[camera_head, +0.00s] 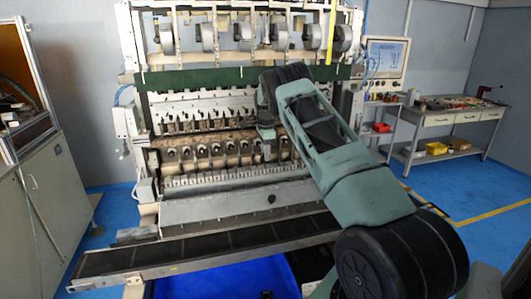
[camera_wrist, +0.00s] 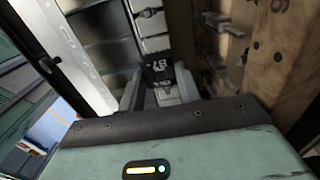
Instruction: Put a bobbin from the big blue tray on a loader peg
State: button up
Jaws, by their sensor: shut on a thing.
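My gripper (camera_head: 267,152) hangs at the front of the coil winder (camera_head: 200,75), before its brown beam, right of the machine's middle. The big blue tray (camera_head: 225,280) shows only partly at the bottom of the head view, below the dark conveyor. A row of round fittings (camera_head: 203,153) lines the beam; I cannot tell which parts are loader pegs.
The long dark conveyor (camera_head: 200,252) runs across the machine's front. Several large spools (camera_head: 208,37) hang above. A screen (camera_head: 385,57) and a workbench (camera_head: 450,118) stand at the right, a grey cabinet (camera_head: 45,200) at the left. In the wrist view, a brown beam (camera_wrist: 275,60) is close at right.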

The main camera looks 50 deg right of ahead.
jog(key=shift+f, duration=0.3)
jog(key=shift+f+b, duration=0.45)
jog(key=shift+f, duration=0.3)
jog(key=o, duration=1)
